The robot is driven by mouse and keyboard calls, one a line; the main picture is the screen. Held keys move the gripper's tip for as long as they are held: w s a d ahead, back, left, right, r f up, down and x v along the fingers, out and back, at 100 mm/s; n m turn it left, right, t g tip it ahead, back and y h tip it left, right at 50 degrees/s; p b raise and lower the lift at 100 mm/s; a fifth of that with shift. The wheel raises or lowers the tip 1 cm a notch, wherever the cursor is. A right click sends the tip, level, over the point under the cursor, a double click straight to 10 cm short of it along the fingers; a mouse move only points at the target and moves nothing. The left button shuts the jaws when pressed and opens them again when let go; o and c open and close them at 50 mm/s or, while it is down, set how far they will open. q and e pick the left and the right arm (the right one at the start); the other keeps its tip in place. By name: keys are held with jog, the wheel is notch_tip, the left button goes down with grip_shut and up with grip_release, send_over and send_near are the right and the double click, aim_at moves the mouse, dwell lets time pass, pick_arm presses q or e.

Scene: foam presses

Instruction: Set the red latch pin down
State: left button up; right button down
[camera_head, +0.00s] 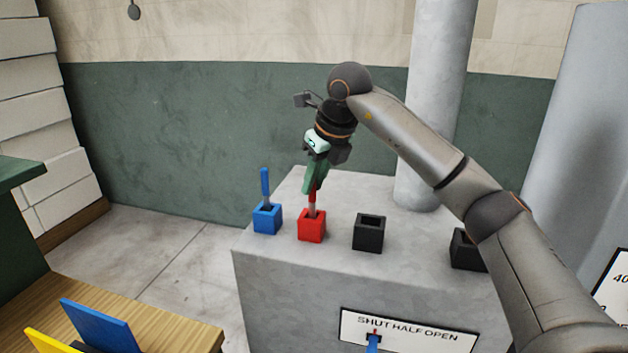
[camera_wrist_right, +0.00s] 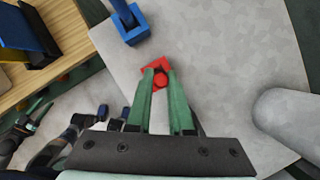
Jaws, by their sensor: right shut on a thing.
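The red latch pin (camera_head: 312,195) stands upright with its lower end in the red square holder (camera_head: 312,228) on the grey block. My right gripper (camera_head: 313,183) is shut on the pin's upper part from above. In the right wrist view the green fingers (camera_wrist_right: 160,82) close around the red pin head (camera_wrist_right: 160,79), with part of the red holder (camera_wrist_right: 150,66) showing beyond. How deep the pin sits in the holder is hidden. My left gripper is not in view.
A blue pin (camera_head: 265,184) stands in a blue holder (camera_head: 267,219) just left. An empty black holder (camera_head: 369,233) stands to the right, and another black holder (camera_head: 467,250) is partly behind my arm. A grey column (camera_head: 436,110) rises behind. A wooden bench (camera_head: 150,318) is front left.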

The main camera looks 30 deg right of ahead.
jog(key=c, duration=0.8)
grip_release()
